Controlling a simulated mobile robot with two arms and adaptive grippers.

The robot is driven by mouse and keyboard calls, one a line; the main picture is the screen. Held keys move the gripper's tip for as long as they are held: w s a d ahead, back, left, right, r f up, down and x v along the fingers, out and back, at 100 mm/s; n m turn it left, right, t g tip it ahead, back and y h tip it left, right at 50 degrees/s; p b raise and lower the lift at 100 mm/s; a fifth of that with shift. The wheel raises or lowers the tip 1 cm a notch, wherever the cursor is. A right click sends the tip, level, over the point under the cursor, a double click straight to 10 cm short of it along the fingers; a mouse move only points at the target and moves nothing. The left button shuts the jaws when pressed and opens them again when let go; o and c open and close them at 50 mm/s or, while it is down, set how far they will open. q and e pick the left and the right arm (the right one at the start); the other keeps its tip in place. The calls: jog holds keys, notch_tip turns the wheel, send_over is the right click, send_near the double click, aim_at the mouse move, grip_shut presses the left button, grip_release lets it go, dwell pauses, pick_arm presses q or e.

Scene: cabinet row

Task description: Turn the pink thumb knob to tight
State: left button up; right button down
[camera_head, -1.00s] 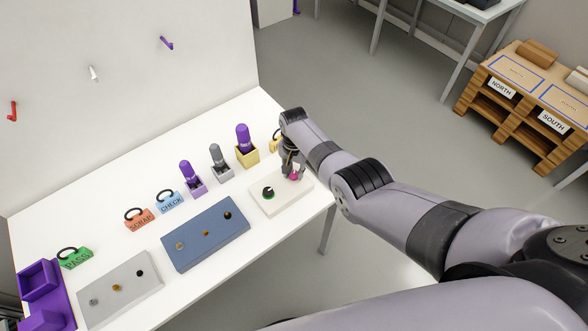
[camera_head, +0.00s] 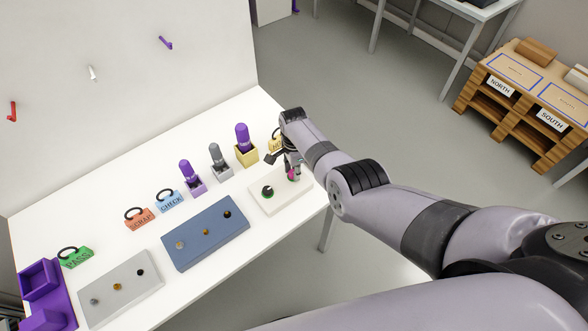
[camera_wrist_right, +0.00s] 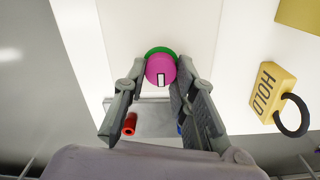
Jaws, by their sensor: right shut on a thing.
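The pink thumb knob (camera_head: 291,174) stands on a white panel (camera_head: 283,205) at the right end of the table. My right gripper (camera_head: 291,172) points down on it. In the right wrist view the round knob (camera_wrist_right: 160,70) sits between the two fingertips, which are shut on its sides. No label for tight is readable. My left gripper is not in view.
A dark knob with a green edge (camera_head: 267,192) is on the same panel. A blue panel (camera_head: 200,245) and a grey panel (camera_head: 125,290) lie left. Purple and grey handles in holders and the yellow HOLD tag (camera_wrist_right: 272,92) stand close behind.

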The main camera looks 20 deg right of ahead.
jog(key=shift+w+r, duration=0.25)
jog(key=c, duration=1.7)
grip_release()
jog(key=o, duration=0.4)
jog(key=shift+s+f, duration=0.15)
jog(key=shift+s, duration=0.05)
notch_tip(320, 180, up, 12)
jog(key=shift+f, duration=0.1)
